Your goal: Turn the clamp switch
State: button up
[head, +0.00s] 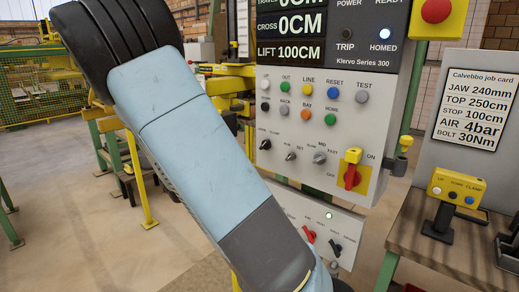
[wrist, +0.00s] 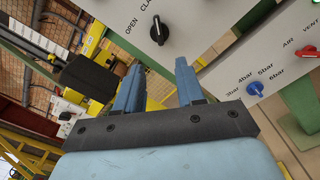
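The clamp switch is a small black knob with a white mark on the light grey control panel, between the words OPEN and CLAMP. It shows in the wrist view (wrist: 159,30) just beyond my fingertips, and in the head view (head: 265,144) at the panel's left edge. In the wrist view its white mark points up in the picture; I cannot tell clearly which label it is set to. My gripper (wrist: 158,68) has its two blue fingers apart with nothing between them. The knob lies ahead of the gap, not touched. In the head view my arm hides the gripper.
Other knobs (head: 320,157) and several coloured buttons (head: 306,114) are close by on the panel. A red switch (head: 351,177) on a yellow plate sits lower right. A lower box has a blue knob (wrist: 255,88). A job card (head: 477,108) stands on the right bench.

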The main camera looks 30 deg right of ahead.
aim_at(262, 147)
jog(key=x, duration=1.3)
jog(key=shift+d, duration=0.3)
grip_shut()
